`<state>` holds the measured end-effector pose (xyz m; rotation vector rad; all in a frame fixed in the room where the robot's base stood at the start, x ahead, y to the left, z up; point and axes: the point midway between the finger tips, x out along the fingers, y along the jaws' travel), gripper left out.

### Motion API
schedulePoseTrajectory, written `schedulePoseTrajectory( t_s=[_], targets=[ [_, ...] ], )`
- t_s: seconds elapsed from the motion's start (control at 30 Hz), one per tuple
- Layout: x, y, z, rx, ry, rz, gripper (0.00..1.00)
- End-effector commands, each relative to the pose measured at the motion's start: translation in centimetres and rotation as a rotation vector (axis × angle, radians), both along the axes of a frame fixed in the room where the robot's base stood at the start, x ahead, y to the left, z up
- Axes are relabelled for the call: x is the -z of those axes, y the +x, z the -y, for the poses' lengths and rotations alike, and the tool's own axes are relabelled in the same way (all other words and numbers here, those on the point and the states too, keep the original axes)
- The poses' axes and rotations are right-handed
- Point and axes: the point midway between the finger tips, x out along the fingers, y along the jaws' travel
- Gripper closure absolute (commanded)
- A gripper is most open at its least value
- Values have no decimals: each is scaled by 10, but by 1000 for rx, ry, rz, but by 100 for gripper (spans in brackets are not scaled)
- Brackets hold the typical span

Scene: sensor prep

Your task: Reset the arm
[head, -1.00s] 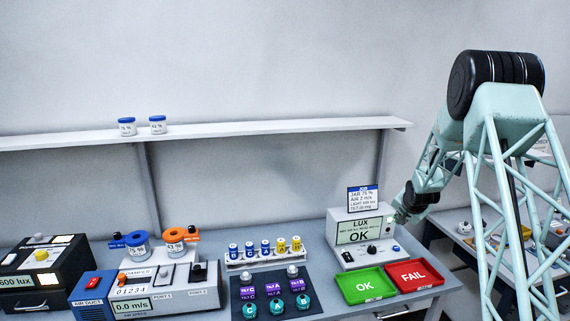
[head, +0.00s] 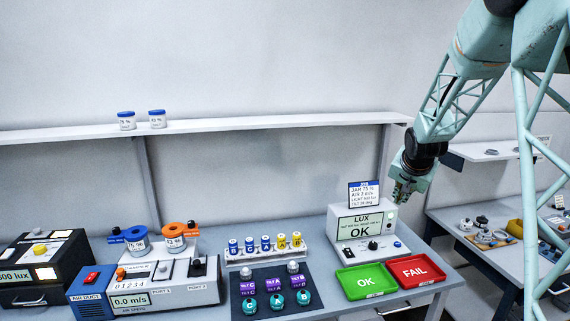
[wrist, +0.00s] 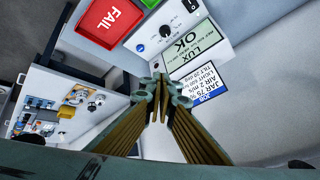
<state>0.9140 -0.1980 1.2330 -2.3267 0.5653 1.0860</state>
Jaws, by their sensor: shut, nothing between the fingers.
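My gripper (head: 402,194) hangs in the air beside the right end of the LUX box (head: 368,238), pointing down, with its fingers together and nothing held. In the wrist view the closed fingertips (wrist: 160,85) show in front of the LUX box (wrist: 192,52) and the white job card (wrist: 200,83). In the head view my arm comes down from the upper right.
A green OK tray (head: 345,272) and a red FAIL tray (head: 413,258) sit in front of the LUX box. Several coloured vials (head: 265,243) stand in a rack to the left. A shelf (head: 220,125) runs along the wall. A side table (head: 470,232) stands at right.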

Motion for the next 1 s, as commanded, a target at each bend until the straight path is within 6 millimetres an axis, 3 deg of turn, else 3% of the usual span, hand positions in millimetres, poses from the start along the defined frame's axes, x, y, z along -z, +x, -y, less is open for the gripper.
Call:
schedulePoseTrajectory(
  t_s=[0.5, 1.0],
  targets=[
    [-57, -90, -43, -86, -47, -61, 100],
    [-95, -187, -82, -178, -86, -121, 100]
  ],
)
